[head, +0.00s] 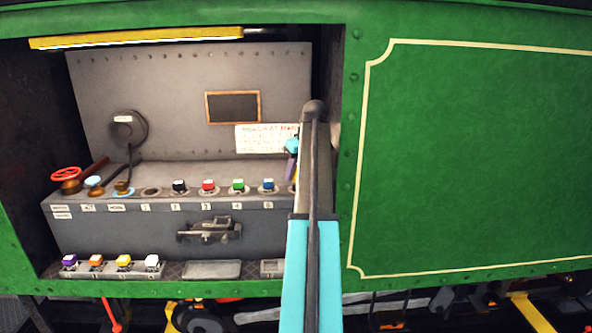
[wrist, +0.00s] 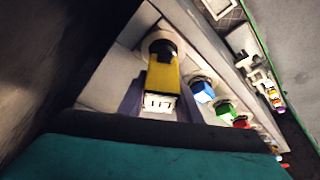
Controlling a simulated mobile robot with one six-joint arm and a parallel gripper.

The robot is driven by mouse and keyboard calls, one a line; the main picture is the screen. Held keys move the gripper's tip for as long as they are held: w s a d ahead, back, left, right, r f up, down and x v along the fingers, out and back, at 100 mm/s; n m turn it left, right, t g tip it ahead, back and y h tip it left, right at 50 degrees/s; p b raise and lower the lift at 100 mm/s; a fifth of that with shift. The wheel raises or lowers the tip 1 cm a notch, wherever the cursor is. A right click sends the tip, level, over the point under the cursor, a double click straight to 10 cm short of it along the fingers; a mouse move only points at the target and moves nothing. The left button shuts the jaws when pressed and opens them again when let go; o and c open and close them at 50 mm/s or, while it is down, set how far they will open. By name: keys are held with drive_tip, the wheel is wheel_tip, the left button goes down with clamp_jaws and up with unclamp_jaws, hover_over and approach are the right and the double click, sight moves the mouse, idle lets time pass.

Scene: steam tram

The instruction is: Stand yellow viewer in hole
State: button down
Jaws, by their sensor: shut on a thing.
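My gripper (wrist: 155,103) is shut on the yellow viewer (wrist: 160,73), a yellow block with a white end, with a purple finger on either side. In the wrist view the viewer's far end overlaps a dark round hole (wrist: 163,46) in the grey console. I cannot tell whether it is inside the hole or just in front of it. In the head view my gripper (head: 292,165) is at the right end of the console, beyond the blue viewer (head: 268,185). My arm hides most of the viewer and the hole there.
Black (head: 179,186), red (head: 208,186) and green (head: 238,186) viewers stand in the console row, left of the blue one. An empty hole (head: 152,191) is at the left. Several coloured blocks (head: 123,261) sit on the lower ledge. The green wall (head: 450,160) is close on the right.

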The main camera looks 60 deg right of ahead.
drive_tip(key=shift+f, duration=0.4)
drive_tip(key=c, duration=0.6)
unclamp_jaws()
drive_tip(key=shift+o, duration=0.2)
drive_tip(key=shift+r+p, duration=0.65)
drive_tip(key=shift+r, duration=0.7)
idle(0.5)
drive_tip(key=shift+r+p, duration=1.2)
drive_tip(key=shift+r, duration=1.2)
